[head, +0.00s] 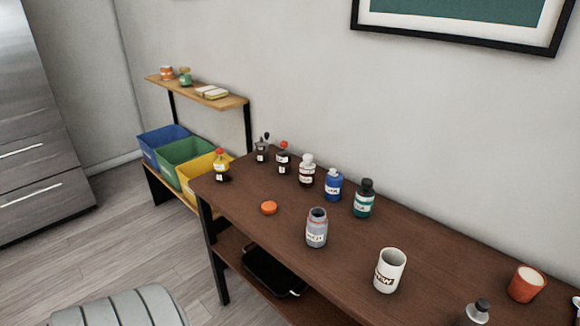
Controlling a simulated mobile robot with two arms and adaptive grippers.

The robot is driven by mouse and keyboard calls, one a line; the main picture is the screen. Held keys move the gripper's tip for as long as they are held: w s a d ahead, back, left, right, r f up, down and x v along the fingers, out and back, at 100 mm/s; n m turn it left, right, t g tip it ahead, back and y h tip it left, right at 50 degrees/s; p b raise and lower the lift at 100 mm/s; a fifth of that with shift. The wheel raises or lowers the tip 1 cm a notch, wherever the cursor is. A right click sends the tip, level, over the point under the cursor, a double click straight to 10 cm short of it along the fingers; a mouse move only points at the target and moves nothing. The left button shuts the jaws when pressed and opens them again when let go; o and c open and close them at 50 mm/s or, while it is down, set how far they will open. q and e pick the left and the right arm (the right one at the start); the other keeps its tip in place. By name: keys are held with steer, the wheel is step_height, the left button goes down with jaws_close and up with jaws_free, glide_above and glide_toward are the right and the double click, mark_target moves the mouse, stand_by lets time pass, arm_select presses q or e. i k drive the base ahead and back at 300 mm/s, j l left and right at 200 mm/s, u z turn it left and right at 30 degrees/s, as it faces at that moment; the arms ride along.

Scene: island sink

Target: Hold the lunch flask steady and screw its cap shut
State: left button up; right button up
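A grey-blue flask (316,236) with a white label stands upright and uncapped on the brown wooden table, near its front edge. Its dark open mouth faces up, and the label is too small to read surely. An orange cap (268,208) lies flat on the table to the left of the flask, apart from it. Neither of my grippers is in view.
Several bottles line the table's back, including a blue one (333,185) and a green one (364,198). A white mug (389,272) and an orange cup (526,284) stand to the right. Colored bins (185,158) are left. Tabletop around the cap is clear.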

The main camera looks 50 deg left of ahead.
mark_target(317, 224)
steer(key=u, duration=1.35)
